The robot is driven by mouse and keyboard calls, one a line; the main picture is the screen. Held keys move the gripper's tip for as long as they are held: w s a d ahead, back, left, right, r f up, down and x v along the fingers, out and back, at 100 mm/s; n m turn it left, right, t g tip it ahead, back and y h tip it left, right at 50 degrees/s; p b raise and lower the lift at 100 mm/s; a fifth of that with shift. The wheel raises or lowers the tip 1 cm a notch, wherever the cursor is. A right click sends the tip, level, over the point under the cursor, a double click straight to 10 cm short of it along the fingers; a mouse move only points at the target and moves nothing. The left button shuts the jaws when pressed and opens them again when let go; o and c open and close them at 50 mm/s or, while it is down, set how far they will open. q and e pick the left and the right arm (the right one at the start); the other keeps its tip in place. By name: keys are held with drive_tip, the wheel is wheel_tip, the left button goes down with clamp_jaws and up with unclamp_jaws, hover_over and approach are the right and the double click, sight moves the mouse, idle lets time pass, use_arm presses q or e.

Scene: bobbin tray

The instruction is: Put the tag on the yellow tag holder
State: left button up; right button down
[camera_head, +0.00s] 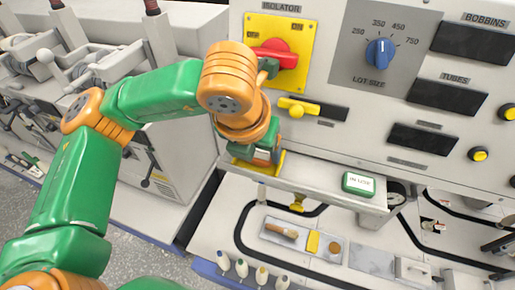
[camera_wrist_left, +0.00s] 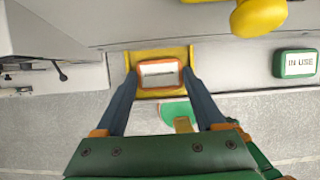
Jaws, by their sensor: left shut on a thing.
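My left gripper (camera_head: 262,158) is at the left end of the grey ledge, by the yellow tag holder (camera_head: 252,168). In the left wrist view, the fingers (camera_wrist_left: 160,80) are shut on the tag (camera_wrist_left: 160,73), a small plate with an orange rim and a white face with a dark line. The tag lies over the yellow holder (camera_wrist_left: 160,52), whose yellow edges show around it. I cannot tell whether the tag touches the holder's back. In the head view my gripper hides most of the tag. My right gripper is not in view.
A green "IN USE" tag (camera_head: 358,184) sits to the right on the ledge (camera_head: 325,181). A yellow handle (camera_head: 298,108) sticks out just above, under the red isolator switch (camera_head: 275,53). A lower deck (camera_head: 310,268) carries small parts and several bobbins.

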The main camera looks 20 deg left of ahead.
sight(257, 157)
use_arm(q)
drive_tip(key=shift+f, duration=0.3)
drive_tip(key=shift+r, duration=0.1)
drive_tip(key=o, duration=1.3)
drive_tip(key=shift+w+r+p, duration=0.2)
drive_tip(key=shift+r+p, duration=0.35)
drive_tip(key=shift+p, duration=0.05)
drive_tip(key=shift+w+r+p, duration=0.15)
drive_tip(key=shift+r+p, duration=0.35)
drive_tip(key=shift+p, duration=0.1)
drive_tip(key=shift+b+v, duration=0.8)
drive_tip(key=shift+b, duration=0.15)
drive_tip(key=v, duration=0.9)
drive_tip(key=shift+s+r, duration=0.2)
drive_tip(key=shift+s, duration=0.35)
drive_tip(key=shift+s, duration=0.1)
